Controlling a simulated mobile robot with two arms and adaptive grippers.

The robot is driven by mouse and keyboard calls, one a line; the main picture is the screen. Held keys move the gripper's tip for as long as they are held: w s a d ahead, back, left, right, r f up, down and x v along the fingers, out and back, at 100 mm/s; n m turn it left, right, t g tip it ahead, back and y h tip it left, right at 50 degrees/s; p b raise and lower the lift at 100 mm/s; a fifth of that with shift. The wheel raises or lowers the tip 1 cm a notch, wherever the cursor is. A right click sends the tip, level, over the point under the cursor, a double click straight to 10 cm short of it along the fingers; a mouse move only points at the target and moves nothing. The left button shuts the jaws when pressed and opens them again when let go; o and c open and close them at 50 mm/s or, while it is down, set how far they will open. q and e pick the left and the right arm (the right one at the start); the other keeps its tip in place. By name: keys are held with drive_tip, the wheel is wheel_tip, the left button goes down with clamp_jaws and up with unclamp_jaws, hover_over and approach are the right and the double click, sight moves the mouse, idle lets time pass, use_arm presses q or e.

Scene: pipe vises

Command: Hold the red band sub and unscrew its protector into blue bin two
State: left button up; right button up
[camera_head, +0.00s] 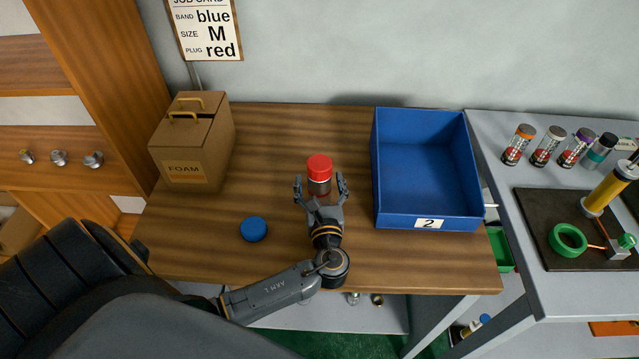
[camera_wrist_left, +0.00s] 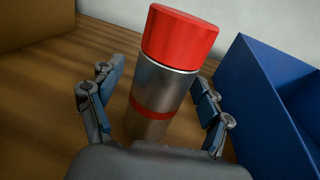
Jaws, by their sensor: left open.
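The red band sub (camera_head: 319,188) stands upright on the wooden table, a silver cylinder with a red band low on its body. In the left wrist view its metal body (camera_wrist_left: 158,92) shows between my fingers. Its red protector (camera_head: 319,167) caps the top; it also shows in the left wrist view (camera_wrist_left: 180,38). My left gripper (camera_head: 320,187) is open, with one finger on each side of the sub and a gap visible on both sides. Blue bin two (camera_head: 428,222) stands to the right, empty, with a white "2" label. My right gripper is not in view.
A blue cap (camera_head: 253,229) lies on the table left of my left arm. A cardboard FOAM box (camera_head: 191,145) stands at the back left. A grey bench (camera_head: 520,230) with several banded cylinders adjoins on the right. Table between box and sub is clear.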

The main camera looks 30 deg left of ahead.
sight(312, 171)
use_arm(q)
clamp_jaws()
drive_tip(key=shift+r, duration=0.15)
drive_tip(key=shift+r, duration=0.25)
wheel_tip(312, 171, up, 2)
drive_tip(key=shift+r, duration=0.2)
drive_tip(key=s+r, duration=0.2)
drive_tip(key=s+d+r, duration=0.1)
drive_tip(key=s+r, duration=0.1)
drive_tip(key=r, duration=0.1)
drive_tip(key=shift+s+r, duration=0.2)
drive_tip(key=s+d+r+b, duration=0.1)
drive_tip(key=s+r, duration=0.1)
drive_tip(key=s, duration=0.3)
drive_tip(key=s+d+r, duration=0.1)
drive_tip(key=s+r, duration=0.2)
drive_tip(key=s, duration=0.1)
drive_tip(key=d+f+m+t+h, duration=0.4)
drive_tip(key=d+m+h, duration=0.4)
drive_tip(key=d+h, duration=0.2)
drive_tip(key=shift+f+h, duration=0.25)
drive_tip(key=shift+h, duration=0.75)
